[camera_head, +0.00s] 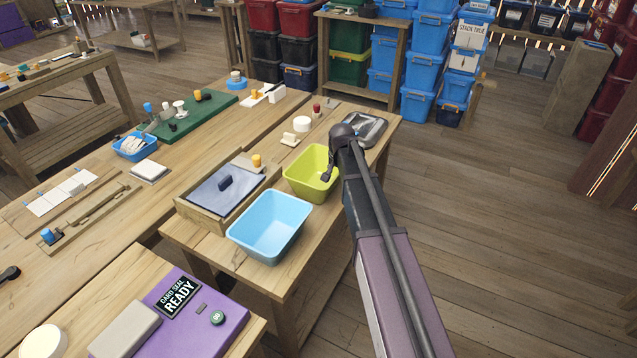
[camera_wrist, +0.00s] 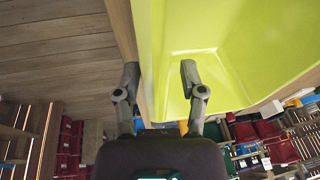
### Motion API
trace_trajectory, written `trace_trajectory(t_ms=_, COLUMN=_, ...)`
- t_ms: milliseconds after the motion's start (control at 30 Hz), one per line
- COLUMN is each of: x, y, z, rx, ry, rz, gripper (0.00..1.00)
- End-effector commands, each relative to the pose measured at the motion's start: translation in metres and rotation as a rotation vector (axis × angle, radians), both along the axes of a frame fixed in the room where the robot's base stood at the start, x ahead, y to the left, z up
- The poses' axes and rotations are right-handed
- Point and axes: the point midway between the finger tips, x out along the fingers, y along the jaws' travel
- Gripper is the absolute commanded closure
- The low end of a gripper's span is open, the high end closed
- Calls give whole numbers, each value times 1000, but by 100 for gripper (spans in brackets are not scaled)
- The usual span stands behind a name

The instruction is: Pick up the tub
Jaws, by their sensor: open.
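A yellow-green tub (camera_head: 308,187) stands upright on the wooden bench, and nothing shows inside it but part of my gripper. My gripper (camera_head: 329,166) is at the tub's right side, with a dark finger reaching over the rim into it. In the wrist view, my gripper (camera_wrist: 160,74) is open. One finger is over the inside of the yellow-green tub (camera_wrist: 205,35) and the other is beside its outer edge, with the wall between them. I cannot tell whether either finger touches it. A light blue tub (camera_head: 268,222) stands empty in front of the yellow-green one.
A dark grey tray (camera_head: 365,129) lies behind my arm. A white round piece (camera_head: 302,124) is behind the yellow-green tub. The floor to the right is clear.

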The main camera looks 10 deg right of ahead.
Motion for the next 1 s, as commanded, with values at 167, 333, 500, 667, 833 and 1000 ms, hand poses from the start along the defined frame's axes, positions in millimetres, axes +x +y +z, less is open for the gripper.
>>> trace_trajectory(t_ms=167, x=4, y=-1, z=-18, rx=0, ry=0, rz=0, gripper=47)
trace_trajectory(t_ms=333, x=8, y=-1, z=-29, rx=0, ry=0, rz=0, gripper=47)
trace_trajectory(t_ms=500, x=9, y=-2, z=-33, rx=0, ry=0, rz=0, gripper=47)
trace_trajectory(t_ms=667, x=9, y=-2, z=-33, rx=0, ry=0, rz=0, gripper=47)
trace_trajectory(t_ms=833, x=9, y=-2, z=-33, rx=0, ry=0, rz=-1, gripper=47)
trace_trajectory(t_ms=1000, x=9, y=-2, z=-33, rx=0, ry=0, rz=0, gripper=47)
